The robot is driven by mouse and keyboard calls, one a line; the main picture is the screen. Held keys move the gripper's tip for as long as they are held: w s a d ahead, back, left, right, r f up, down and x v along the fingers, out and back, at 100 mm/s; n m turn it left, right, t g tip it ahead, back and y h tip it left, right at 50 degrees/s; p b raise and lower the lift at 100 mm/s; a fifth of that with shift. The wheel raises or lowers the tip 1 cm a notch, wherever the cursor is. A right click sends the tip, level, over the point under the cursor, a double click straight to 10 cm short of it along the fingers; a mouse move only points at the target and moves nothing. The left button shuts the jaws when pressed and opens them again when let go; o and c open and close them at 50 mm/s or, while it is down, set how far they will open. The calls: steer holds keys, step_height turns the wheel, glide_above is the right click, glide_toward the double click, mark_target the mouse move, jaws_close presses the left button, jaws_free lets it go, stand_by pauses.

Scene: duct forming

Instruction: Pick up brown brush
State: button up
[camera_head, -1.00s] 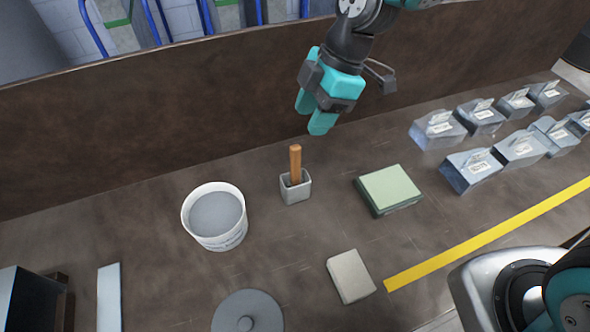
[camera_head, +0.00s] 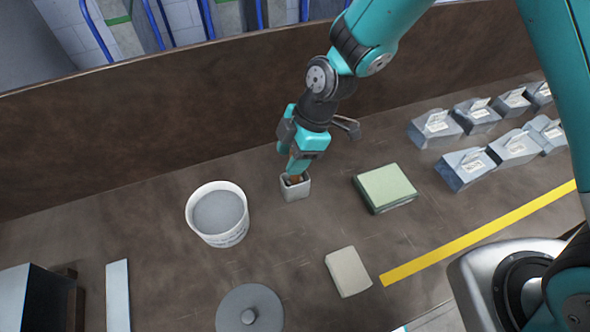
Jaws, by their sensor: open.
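The brown brush (camera_head: 295,179) stands in a small light grey square holder (camera_head: 295,190) on the brown work surface. Only a short bit of its wooden handle shows just above the holder; the rest is hidden behind my gripper. My gripper (camera_head: 292,168), teal and dark grey, is right over the holder with its fingers pointing down around the handle. The jaws are open. I cannot tell whether a finger touches the handle.
A white bucket (camera_head: 217,214) stands left of the holder. A green block (camera_head: 386,187) lies to the right. A beige block (camera_head: 348,271) and a grey round lid (camera_head: 249,309) lie in front. Several metal duct pieces (camera_head: 465,167) stand at the right. A brown wall (camera_head: 140,140) rises behind.

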jaws_close()
